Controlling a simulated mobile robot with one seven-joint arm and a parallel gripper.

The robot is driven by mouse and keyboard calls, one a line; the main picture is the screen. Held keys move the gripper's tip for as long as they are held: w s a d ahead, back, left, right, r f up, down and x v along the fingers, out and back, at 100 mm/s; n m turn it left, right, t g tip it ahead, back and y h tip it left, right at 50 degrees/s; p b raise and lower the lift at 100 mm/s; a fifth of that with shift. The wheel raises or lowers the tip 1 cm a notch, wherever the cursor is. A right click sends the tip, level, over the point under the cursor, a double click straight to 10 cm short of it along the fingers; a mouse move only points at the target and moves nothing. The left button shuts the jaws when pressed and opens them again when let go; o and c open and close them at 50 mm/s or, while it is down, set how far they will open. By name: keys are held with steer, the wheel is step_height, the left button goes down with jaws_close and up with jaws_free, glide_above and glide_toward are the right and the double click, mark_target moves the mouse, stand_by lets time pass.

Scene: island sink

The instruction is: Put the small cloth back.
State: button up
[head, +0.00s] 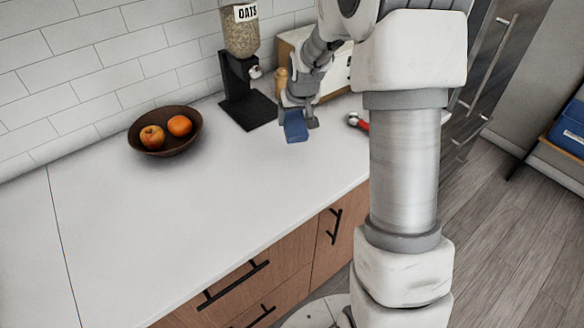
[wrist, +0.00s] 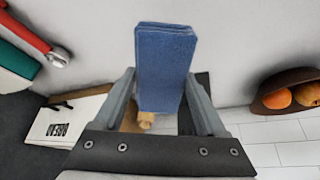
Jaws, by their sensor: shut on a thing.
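A small blue folded cloth (wrist: 166,62) is held between the two fingers of my gripper (wrist: 165,95). In the head view the cloth (head: 296,127) hangs from the gripper (head: 298,112) above the white counter, in front of the oats dispenser's dark base. The gripper is shut on it. I cannot tell from these views exactly how far the cloth is above the counter.
An oats dispenser (head: 238,75) stands left of the gripper, and a bread box (head: 338,72) stands behind it. A brown fruit bowl (head: 152,143) is further left. A red-handled tool (head: 357,122) lies right. The counter's front (head: 200,215) is clear.

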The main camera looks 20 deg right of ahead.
steer(key=s+d+r+g+p, duration=0.1)
steer(key=s+d+g+p, duration=0.1)
steer(key=s, duration=0.7)
steer(key=s+d+r+g+p, duration=0.1)
steer(key=s+r+g+p, duration=0.1)
steer(key=s, duration=0.6)
steer(key=shift+n, duration=0.3)
steer(key=w+a+f, duration=0.3)
steer(key=a, duration=0.1)
steer(key=w+a+f, duration=0.4)
steer(key=shift+w+a+f, duration=0.1)
steer(key=shift+f, duration=0.05)
steer(key=shift+t, duration=0.3)
steer(key=shift+f+p, duration=0.4)
steer(key=shift+f, duration=1.6)
steer(key=shift+f, duration=0.2)
steer(key=o, duration=1.1)
steer(key=shift+o, duration=0.2)
steer(key=shift+r, duration=0.1)
